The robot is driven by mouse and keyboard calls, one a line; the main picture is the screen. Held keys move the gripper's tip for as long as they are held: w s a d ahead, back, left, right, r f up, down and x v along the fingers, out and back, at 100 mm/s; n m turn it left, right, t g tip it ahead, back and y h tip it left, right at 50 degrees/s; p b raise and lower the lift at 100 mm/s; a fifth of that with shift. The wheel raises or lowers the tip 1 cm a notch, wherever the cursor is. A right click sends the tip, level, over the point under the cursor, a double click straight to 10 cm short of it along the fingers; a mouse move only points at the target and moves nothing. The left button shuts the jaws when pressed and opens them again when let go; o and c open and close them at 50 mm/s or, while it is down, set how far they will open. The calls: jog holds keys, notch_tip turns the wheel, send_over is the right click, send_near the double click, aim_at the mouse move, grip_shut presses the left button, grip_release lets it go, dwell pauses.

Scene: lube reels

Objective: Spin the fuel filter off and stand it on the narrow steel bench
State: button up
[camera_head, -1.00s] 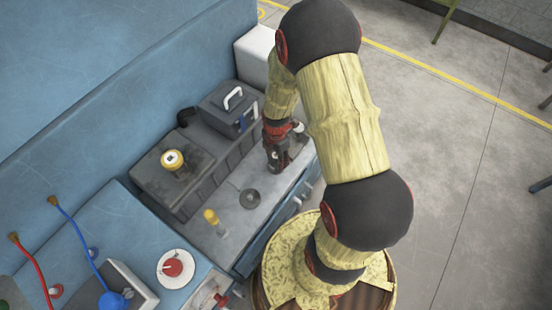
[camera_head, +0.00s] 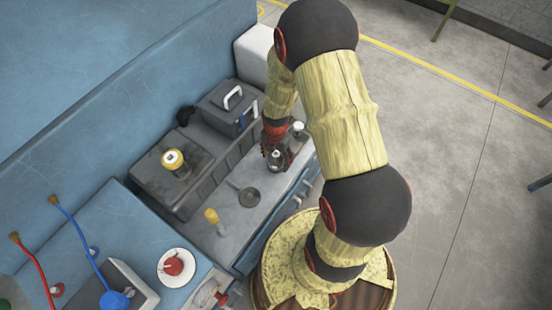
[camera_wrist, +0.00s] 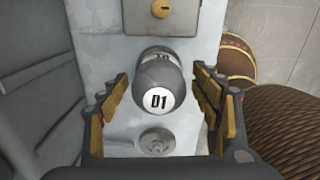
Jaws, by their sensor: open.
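In the head view my gripper (camera_head: 276,147) is over the far part of a narrow light grey bench top (camera_head: 226,238). A yellow canister with a white round label (camera_head: 174,162) stands upright on the dark grey block. Neither canister is marked as the fuel filter.
A round metal fitting (camera_wrist: 157,140) is close to the canister. A grey case with a handle (camera_head: 228,103) stands behind. Red and blue hoses lie at lower left.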

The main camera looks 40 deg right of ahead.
aim_at(276, 154)
jog(key=shift+w+r, duration=0.1)
jog(key=shift+r, duration=0.05)
notch_tip(276, 154, up, 11)
jog(key=shift+r, duration=0.2)
notch_tip(276, 154, up, 5)
jog(key=m+p, duration=0.3)
jog(key=m, duration=0.3)
jog(key=m+p, duration=0.3)
jog(key=m, duration=0.4)
jog(key=shift+r+m, duration=0.2)
jog(key=shift+m, duration=0.1)
jog(key=shift+o, duration=0.2)
jog(key=m+p, duration=0.1)
jog(key=m, duration=0.3)
jog(key=shift+m, duration=0.4)
notch_tip(276, 154, down, 10)
jog(key=m+b, duration=0.2)
jog(key=b, duration=0.1)
jog(key=shift+r, duration=0.15)
jog(key=shift+f+b, duration=1.05)
jog(key=shift+f, duration=2.45)
